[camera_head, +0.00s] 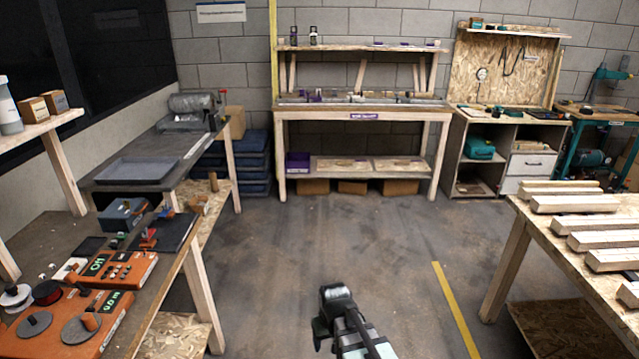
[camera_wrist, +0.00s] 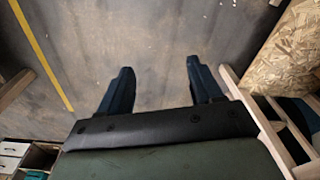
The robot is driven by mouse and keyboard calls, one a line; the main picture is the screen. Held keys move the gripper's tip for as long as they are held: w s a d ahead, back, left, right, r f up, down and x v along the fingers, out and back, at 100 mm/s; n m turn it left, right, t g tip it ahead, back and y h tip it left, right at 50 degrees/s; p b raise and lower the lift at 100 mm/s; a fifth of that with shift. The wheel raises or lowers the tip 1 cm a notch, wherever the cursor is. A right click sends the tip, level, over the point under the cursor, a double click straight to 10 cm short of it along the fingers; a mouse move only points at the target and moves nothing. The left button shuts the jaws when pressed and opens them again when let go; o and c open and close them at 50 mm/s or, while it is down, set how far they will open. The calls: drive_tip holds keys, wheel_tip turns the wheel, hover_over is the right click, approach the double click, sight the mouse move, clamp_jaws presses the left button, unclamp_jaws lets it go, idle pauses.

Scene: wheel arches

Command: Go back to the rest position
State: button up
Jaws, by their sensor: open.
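My gripper (camera_wrist: 160,85) is open and empty in the wrist view, its two dark fingers wide apart above the bare floor. In the head view my arm's end (camera_head: 335,302) shows low in the middle, over the floor between the left workbench and the right table. Its fingers are not clear in the head view. Nothing touches it.
The left workbench (camera_head: 175,262) carries orange devices (camera_head: 118,266) and spools. The right table (camera_head: 540,232) holds several wooden beams (camera_head: 590,203). A wooden bench (camera_head: 362,113) stands by the back wall. The floor (camera_head: 340,235) between is clear, with a yellow line (camera_head: 455,305).

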drive_tip(key=s+d+f+m, duration=0.2)
drive_tip(key=d+f, duration=0.1)
drive_tip(key=d, duration=0.4)
drive_tip(key=s+d+f+m, duration=0.2)
drive_tip(key=s+d+f, duration=0.1)
drive_tip(key=d, duration=0.5)
drive_tip(key=s+f+g, duration=0.3)
drive_tip(key=s+f, duration=0.7)
drive_tip(key=s, duration=0.4)
drive_tip(key=s+f+g, duration=0.4)
drive_tip(key=s+f, duration=0.6)
drive_tip(key=s, duration=0.5)
drive_tip(key=shift+s+a+n+g, duration=0.2)
drive_tip(key=shift+a+n+g, duration=0.1)
